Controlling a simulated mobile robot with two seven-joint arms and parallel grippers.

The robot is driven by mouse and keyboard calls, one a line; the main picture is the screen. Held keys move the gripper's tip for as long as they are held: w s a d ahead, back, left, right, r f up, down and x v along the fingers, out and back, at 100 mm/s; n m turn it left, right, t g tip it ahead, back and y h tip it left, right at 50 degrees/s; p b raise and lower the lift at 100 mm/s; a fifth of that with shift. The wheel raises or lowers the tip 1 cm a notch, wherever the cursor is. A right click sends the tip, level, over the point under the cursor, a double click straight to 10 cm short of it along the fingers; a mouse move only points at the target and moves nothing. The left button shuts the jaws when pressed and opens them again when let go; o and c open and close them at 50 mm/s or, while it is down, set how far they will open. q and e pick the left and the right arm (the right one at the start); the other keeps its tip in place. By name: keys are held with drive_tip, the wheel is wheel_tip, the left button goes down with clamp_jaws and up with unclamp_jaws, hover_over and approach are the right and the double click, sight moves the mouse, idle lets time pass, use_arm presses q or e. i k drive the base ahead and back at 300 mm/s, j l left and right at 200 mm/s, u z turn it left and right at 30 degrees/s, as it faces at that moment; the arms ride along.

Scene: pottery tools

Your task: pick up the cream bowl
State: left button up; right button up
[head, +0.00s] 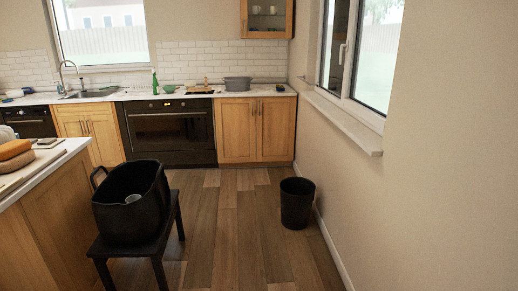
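I cannot make out the cream bowl with certainty. A small pale round object (133,198) lies inside a black tub (120,220), partly hidden by its wall. It could be a bowl or a cup. Another pale shape (7,133) shows at the left picture edge behind brown blocks, cut off by the frame. A green bowl (169,88) stands on the back counter. Neither of my grippers is in view.
The tub sits on a black stool (150,248) beside the wooden island (62,195), which carries brown blocks (15,155). A black bin (297,203) stands by the right wall. A grey pot (238,84) is on the back counter. The wooden floor (232,220) between stool and bin is clear.

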sight(188, 85)
drive_tip(key=i+l, duration=0.1)
drive_tip(key=i, duration=1.55)
drive_tip(key=i+l+u, duration=0.1)
drive_tip(key=i+u, duration=0.2)
drive_tip(key=i, duration=1.3)
drive_tip(key=i+u, duration=0.25)
drive_tip(key=i, duration=0.55)
drive_tip(key=i+u, duration=0.2)
drive_tip(key=i, duration=0.6)
drive_tip(key=i+u, duration=0.2)
drive_tip(key=i, duration=0.6)
drive_tip(key=i+l+u, duration=0.2)
drive_tip(key=i, duration=0.55)
drive_tip(key=i+j+u, duration=0.1)
drive_tip(key=i+u, duration=0.65)
drive_tip(key=i+l+u, duration=0.2)
drive_tip(key=i+u, duration=0.15)
drive_tip(key=i+j+u, duration=0.1)
drive_tip(key=i+u, duration=0.6)
drive_tip(key=i, duration=0.2)
drive_tip(key=i+l+u, duration=0.15)
drive_tip(key=i+u, duration=0.25)
drive_tip(key=i+j, duration=0.15)
drive_tip(key=i, duration=0.5)
drive_tip(key=i+j+z, duration=0.15)
drive_tip(key=i, duration=0.5)
drive_tip(key=z, duration=1.75)
